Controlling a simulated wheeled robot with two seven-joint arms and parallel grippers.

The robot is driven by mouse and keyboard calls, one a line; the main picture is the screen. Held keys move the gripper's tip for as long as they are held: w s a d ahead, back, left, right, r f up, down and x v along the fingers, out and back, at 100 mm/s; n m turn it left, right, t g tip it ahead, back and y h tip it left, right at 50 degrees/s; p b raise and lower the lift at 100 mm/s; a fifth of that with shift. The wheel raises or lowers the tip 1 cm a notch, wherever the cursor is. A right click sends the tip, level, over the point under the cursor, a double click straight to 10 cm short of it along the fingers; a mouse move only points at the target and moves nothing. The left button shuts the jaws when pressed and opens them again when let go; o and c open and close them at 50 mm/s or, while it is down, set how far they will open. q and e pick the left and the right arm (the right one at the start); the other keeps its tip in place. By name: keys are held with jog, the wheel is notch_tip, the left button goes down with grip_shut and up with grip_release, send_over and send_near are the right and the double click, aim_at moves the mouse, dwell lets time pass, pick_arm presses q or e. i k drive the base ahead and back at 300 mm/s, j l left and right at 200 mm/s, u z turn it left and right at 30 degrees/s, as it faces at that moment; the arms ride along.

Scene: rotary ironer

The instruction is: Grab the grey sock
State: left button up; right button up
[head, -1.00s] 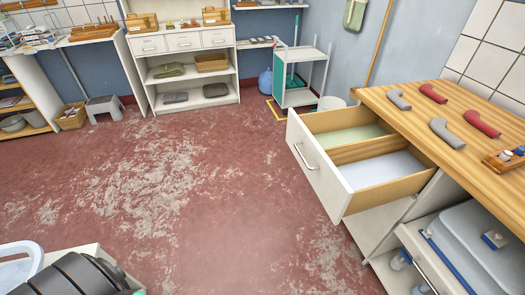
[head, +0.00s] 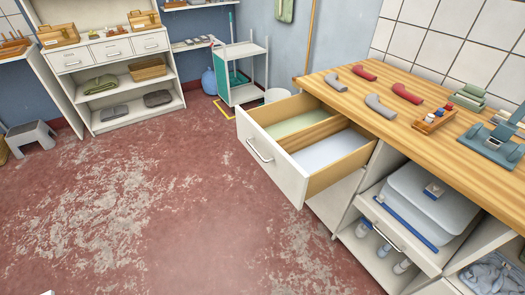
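Two grey socks lie on the wooden counter top at the right of the head view: one farther back (head: 336,82) and one nearer the front edge (head: 380,106). Two red socks lie beside them, one at the back (head: 364,73) and one farther right (head: 407,94). All lie flat and apart from each other.
An open drawer (head: 262,148) with two compartments juts out from the counter (head: 455,133), below the socks. A small wooden tray (head: 434,121) and a blue-grey device (head: 492,143) stand on the counter. A white trolley (head: 243,94) stands behind. The red floor is clear.

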aim_at(330, 78)
jog(key=z, duration=1.1)
jog(key=i+j+z, duration=0.15)
jog(key=j+z, duration=1.3)
jog(key=k+j+z, duration=0.15)
jog(key=j+z, duration=0.35)
